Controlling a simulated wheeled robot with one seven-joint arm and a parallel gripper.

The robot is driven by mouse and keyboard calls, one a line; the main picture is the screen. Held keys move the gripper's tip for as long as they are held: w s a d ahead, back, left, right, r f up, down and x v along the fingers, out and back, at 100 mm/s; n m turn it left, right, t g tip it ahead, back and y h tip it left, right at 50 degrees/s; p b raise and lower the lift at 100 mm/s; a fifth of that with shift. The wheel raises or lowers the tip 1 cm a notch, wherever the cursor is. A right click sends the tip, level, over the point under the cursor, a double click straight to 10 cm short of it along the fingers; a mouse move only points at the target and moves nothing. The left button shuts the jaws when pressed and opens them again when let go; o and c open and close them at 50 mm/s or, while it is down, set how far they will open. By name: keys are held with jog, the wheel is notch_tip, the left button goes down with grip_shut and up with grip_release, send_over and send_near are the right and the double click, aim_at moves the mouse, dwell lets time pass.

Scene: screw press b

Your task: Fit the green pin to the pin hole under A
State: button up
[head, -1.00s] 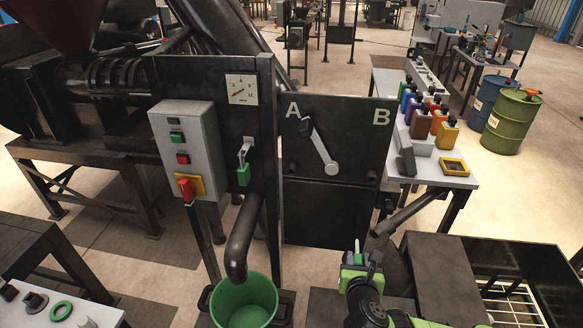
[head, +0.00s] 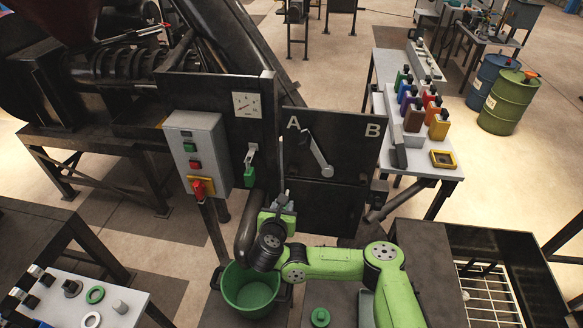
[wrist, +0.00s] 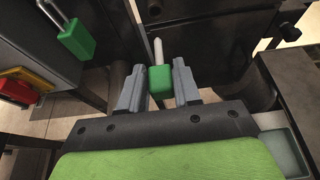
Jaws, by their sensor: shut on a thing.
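The green pin (wrist: 159,82) has a green block head and a pale shaft. In the wrist view it sits between the two grey fingers of my gripper (wrist: 159,86), which is shut on the head. The shaft points away from my gripper, with clear space around its tip. In the head view my gripper (head: 283,203) is below the letter A on the dark panel (head: 350,148), near its lower left. The pin hole under A is not clear in the head view. A dark round boss (wrist: 153,8) shows ahead of the shaft; I cannot tell if it is that hole.
A lever (head: 318,157) hangs slanted on the panel between A and B. A green padlock (head: 250,177) hangs left of my gripper, beside the switch box (head: 197,150). A dark spout (head: 247,225) and a green bucket (head: 250,290) are close below left.

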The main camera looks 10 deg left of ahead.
aim_at(287, 191)
jog(key=shift+w+f, duration=0.15)
jog(key=shift+w, duration=2.65)
jog(key=shift+w+a, duration=0.1)
jog(key=shift+w, duration=1.4)
jog(key=shift+w, duration=0.1)
jog(key=shift+w, duration=0.55)
jog(key=o, duration=1.1)
